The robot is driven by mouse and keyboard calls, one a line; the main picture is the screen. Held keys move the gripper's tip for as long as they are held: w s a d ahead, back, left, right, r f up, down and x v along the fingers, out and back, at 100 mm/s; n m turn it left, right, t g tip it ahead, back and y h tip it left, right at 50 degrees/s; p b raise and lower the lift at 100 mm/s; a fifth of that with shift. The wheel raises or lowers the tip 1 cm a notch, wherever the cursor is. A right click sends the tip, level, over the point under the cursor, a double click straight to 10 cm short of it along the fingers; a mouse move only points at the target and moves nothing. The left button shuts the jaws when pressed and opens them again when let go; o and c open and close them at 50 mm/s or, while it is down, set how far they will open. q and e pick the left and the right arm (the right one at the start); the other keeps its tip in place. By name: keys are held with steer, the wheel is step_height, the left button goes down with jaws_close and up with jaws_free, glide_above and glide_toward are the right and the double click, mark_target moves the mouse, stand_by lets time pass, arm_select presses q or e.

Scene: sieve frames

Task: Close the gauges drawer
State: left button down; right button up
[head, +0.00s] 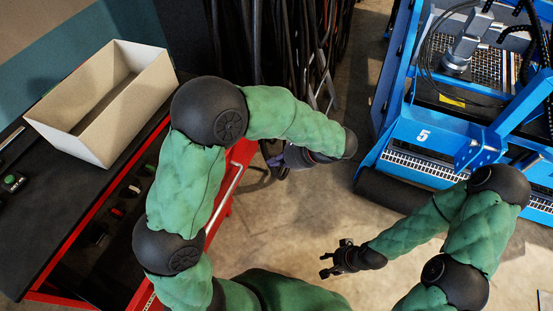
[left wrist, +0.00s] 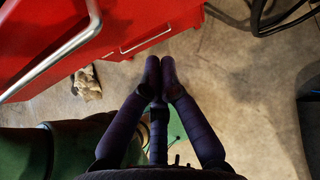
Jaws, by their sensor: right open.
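The red drawer (head: 243,152) is pulled out from under the black worktop. Its interior shows small red, green and white items (head: 117,212), partly hidden by my left arm. I cannot read a label on it. Its silver bar handle (head: 226,193) runs along the front, and this handle (left wrist: 62,58) is large at upper left in the left wrist view. My left gripper (head: 274,160) is beyond the drawer front, apart from the handle. Its fingertips (left wrist: 160,62) are together and hold nothing visible. My right gripper (head: 324,264) is open and empty over the floor.
An open cream box (head: 95,108) and a small device with a green button (head: 12,182) are on the worktop. Dark cables (head: 300,50) hang behind. A blue machine (head: 425,135) stands at right. Another red front with a thin handle (left wrist: 147,40) shows in the wrist view. The middle floor is clear.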

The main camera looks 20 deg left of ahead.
mark_target(241, 161)
arm_select(q)
steer(key=a+f+b, duration=0.3)
steer(key=a+f, duration=0.1)
steer(key=a, duration=0.4)
steer(key=shift+w+a+f, duration=0.35)
steer(key=shift+a+f, duration=0.05)
steer(key=shift+a, duration=0.6)
steer(key=a, duration=0.6)
steer(key=w+a+p, duration=0.1)
steer(key=a, duration=0.6)
steer(key=a+p, duration=0.1)
steer(key=a, duration=0.6)
steer(key=shift+w+a, duration=0.25)
steer(key=shift+w, duration=0.1)
